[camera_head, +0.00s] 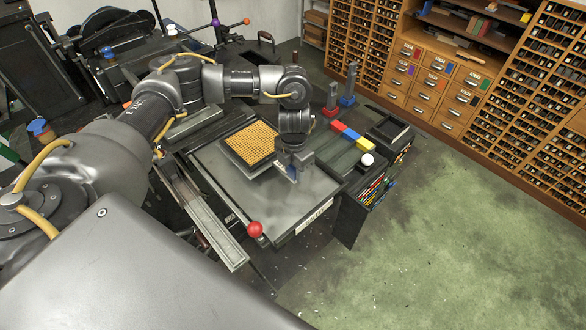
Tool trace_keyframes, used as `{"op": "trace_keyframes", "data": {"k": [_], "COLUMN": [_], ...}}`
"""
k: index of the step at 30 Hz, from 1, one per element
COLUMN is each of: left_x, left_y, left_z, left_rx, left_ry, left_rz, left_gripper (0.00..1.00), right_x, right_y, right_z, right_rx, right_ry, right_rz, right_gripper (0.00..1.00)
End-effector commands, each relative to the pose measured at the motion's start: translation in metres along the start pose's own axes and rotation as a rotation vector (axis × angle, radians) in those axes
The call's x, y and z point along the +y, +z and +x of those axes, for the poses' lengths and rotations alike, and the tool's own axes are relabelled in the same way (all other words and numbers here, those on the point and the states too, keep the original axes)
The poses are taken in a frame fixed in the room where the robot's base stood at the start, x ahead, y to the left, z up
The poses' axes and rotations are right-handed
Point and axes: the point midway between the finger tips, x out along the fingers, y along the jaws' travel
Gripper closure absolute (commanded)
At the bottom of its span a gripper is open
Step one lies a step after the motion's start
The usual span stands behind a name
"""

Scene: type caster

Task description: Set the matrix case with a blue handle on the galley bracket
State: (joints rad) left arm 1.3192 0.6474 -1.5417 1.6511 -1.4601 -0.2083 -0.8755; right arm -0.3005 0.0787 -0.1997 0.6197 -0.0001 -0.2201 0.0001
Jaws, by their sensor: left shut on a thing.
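A matrix case with a gold grid face (250,143) is over the grey machine table, left of my left gripper. My left gripper (293,175) points down at the case's right side and is shut on it. The gripper hides the part it grips, so I cannot see the handle or its colour. I cannot tell whether the case touches the table below. I cannot tell for sure which part is the galley bracket; a long metal channel (205,220) slopes along the table's left side. My right gripper is not in view.
The grey machine table (275,210) has bare room in front of the gripper. A red ball knob (255,229) and a white ball knob (367,159) stick up at its edges. Red, blue and yellow blocks (352,136) and two upright posts (347,88) stand at the right back.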

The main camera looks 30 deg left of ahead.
Motion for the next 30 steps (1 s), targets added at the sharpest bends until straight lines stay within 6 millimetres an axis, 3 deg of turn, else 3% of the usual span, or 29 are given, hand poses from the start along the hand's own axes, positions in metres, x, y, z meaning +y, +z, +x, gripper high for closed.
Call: {"op": "trace_keyframes", "data": {"k": [12,19,20,21,25,30], "left_x": [0.003,0.003,0.002,0.002,0.002,0.002], "left_y": [0.003,0.003,0.002,0.002,0.002,0.002], "left_z": [0.032,0.034,0.035,0.035,0.035,0.035], "left_rx": [-0.001,-0.002,0.001,0.001,0.001,0.000], "left_ry": [0.001,0.001,-0.002,-0.002,-0.001,-0.001], "left_rz": [-0.001,-0.001,-0.001,-0.001,-0.001,-0.001], "left_gripper": [1.00,1.00,0.64,0.59,0.44,0.44], "right_x": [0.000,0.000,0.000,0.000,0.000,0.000], "right_y": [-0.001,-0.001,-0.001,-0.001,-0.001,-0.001], "right_z": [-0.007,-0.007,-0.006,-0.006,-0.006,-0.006], "right_rx": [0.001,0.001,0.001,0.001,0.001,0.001], "right_ry": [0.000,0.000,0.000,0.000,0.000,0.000], "right_rz": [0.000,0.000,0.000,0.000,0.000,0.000], "right_gripper": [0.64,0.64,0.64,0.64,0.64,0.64]}}
